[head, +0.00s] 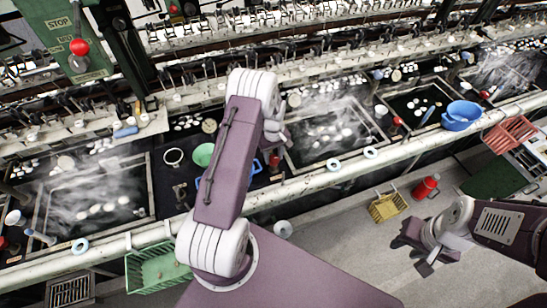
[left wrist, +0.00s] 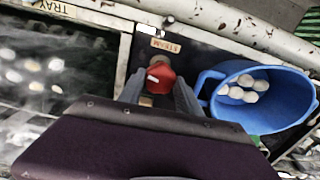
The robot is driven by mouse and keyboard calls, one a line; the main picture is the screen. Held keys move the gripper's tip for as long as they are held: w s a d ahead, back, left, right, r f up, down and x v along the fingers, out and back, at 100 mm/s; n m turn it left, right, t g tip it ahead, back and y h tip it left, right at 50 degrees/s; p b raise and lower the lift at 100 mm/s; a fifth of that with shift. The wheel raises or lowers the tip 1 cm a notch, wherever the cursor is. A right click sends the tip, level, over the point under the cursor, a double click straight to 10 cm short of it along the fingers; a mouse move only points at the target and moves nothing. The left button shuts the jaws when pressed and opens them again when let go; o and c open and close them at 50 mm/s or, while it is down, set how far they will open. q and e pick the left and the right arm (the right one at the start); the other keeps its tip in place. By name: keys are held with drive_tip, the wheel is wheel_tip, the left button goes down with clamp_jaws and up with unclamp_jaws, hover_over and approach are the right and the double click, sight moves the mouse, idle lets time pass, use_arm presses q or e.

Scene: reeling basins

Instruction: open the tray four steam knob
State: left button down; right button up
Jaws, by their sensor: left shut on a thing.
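The red steam knob (left wrist: 160,78) sits between the two fingers of my left gripper (left wrist: 158,92) in the left wrist view, below a small STEAM label (left wrist: 165,45). The fingers are shut on its sides. In the head view my left gripper (head: 279,138) is partly hidden by its own arm, and a bit of red knob (head: 275,160) shows just below it. A TRAY label (left wrist: 54,7) is at the left wrist view's top left, its number not readable. My right gripper (head: 430,253) hangs over the floor at the right, away from the knobs; its opening is unclear.
A steaming basin (head: 335,155) lies right of the knob in the head view. A blue bowl with white cocoons (left wrist: 262,97) stands close beside the gripper. A pale front rail (head: 310,180) runs along the bench. Yellow (head: 388,207) and green (head: 157,270) baskets are on the near side.

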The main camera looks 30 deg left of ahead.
sight(274, 158)
use_arm(q)
drive_tip(key=shift+n, duration=0.9)
drive_tip(key=c, duration=0.8)
unclamp_jaws()
drive_tip(key=shift+c, duration=0.2)
drive_tip(key=shift+r, duration=0.1)
drive_tip(key=shift+r+b, duration=0.35)
drive_tip(key=shift+b, duration=0.05)
wheel_tip(274, 158, up, 8)
drive_tip(key=shift+f+b, duration=0.1)
drive_tip(key=shift+b, duration=0.75)
drive_tip(key=shift+r, duration=0.2)
